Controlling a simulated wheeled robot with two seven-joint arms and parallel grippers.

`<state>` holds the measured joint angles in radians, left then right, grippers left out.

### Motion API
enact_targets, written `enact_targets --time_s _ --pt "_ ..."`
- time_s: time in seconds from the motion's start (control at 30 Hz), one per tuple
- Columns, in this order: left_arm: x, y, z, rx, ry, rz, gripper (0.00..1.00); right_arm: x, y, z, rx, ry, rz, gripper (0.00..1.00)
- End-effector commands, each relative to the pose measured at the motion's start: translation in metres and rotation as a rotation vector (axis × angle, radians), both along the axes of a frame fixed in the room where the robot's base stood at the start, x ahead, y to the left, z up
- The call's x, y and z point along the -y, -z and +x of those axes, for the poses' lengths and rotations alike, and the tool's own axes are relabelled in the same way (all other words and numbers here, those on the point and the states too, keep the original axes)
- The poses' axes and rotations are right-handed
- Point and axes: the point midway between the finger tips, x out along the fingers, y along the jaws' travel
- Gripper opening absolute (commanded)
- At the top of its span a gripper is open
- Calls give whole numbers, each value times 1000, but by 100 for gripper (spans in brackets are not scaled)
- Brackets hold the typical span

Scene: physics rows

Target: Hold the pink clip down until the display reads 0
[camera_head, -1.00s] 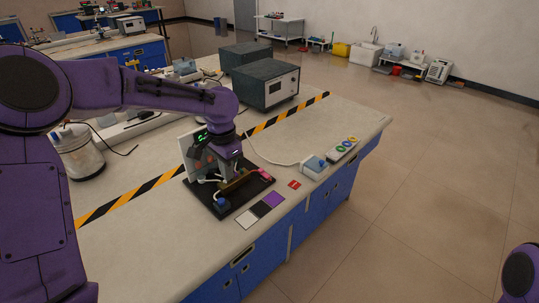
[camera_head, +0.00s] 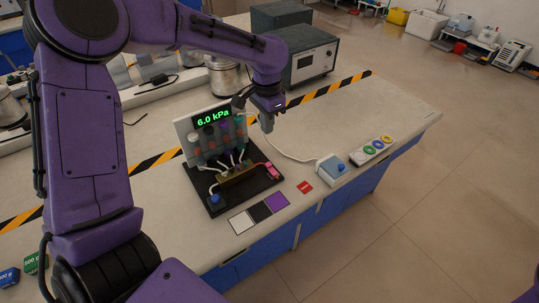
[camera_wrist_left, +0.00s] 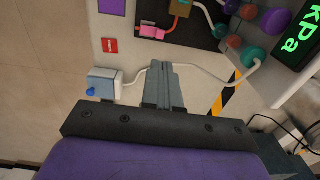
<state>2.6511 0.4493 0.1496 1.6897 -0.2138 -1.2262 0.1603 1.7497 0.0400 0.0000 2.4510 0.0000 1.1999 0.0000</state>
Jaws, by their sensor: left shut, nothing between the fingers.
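The pink clip (camera_head: 274,172) sits at the right edge of a black board (camera_head: 212,208), on a thin tube. It also shows in the left wrist view (camera_wrist_left: 151,32). The display (camera_head: 213,117) stands upright behind the board and reads 6.0 kPa in green. My left gripper (camera_head: 267,127) is shut and empty, pointing down behind and above the clip, apart from it. Its closed fingers (camera_wrist_left: 164,80) show in the left wrist view. My right gripper is out of view.
A red tag (camera_head: 305,187) lies between. Dark instrument boxes (camera_head: 310,60) stand behind.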

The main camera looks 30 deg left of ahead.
Motion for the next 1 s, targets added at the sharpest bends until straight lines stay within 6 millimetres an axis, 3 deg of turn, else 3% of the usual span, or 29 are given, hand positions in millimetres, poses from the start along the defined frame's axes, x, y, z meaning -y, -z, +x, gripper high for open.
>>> enact_targets --time_s 0.17,0.7,1.0 --pt "0 14 1 -6 -2 -1 0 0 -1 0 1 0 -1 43" --pt "-3 122 0 -6 -4 -1 0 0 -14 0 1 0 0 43" --pt "-3 141 2 -1 -4 1 0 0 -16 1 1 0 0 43"
